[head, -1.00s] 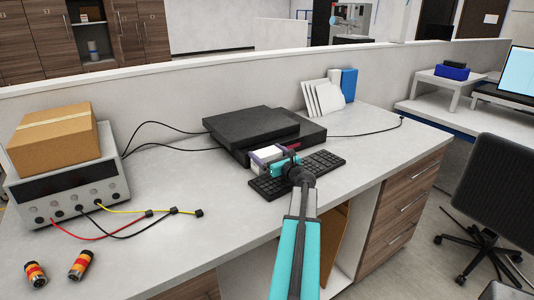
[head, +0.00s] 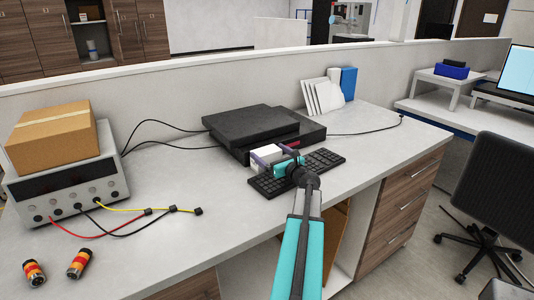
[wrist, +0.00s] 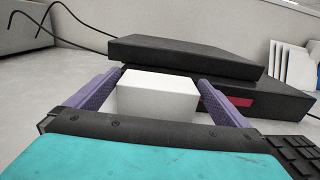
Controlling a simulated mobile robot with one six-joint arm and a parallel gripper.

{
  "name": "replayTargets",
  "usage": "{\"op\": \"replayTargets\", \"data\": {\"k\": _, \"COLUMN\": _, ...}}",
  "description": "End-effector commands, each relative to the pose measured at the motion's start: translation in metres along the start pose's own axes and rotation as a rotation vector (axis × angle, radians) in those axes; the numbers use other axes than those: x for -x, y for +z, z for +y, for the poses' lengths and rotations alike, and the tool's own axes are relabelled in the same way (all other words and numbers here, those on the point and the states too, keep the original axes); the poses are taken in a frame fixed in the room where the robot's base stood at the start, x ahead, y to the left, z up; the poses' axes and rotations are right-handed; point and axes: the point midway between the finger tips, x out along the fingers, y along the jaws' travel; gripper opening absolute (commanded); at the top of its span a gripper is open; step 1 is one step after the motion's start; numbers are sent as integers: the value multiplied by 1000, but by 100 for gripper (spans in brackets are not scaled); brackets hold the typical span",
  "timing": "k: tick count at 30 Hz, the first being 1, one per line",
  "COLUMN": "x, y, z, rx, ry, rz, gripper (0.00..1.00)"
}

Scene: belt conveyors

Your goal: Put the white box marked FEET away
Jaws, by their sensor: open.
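A small white box (wrist: 157,98) sits on the desk in front of the black devices, and it also shows in the head view (head: 265,158). I cannot read any marking on it in either view. My gripper (wrist: 158,92) is open, with its two purple fingers on either side of the box. In the head view my gripper (head: 269,157) is low over the desk at the left end of the keyboard. Whether the fingers touch the box cannot be told.
Two stacked black devices (head: 255,124) stand behind the box. A black keyboard (head: 325,160) lies to its right. White folders and a blue one (head: 348,83) stand farther back. A grey instrument (head: 68,187) carries a cardboard box (head: 52,138) at left. The desk between is mostly clear.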

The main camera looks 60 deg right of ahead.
Motion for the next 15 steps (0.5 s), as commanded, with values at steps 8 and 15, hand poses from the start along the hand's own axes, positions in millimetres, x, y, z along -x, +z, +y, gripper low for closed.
{"op": "replayTargets", "data": {"k": 8, "x": 38, "y": -1, "z": 2, "rx": 1, "ry": 0, "rz": 0, "gripper": 100}}
{"op": "replayTargets", "data": {"k": 15, "x": 69, "y": -2, "z": 2, "rx": 1, "ry": 0, "rz": 0, "gripper": 100}}
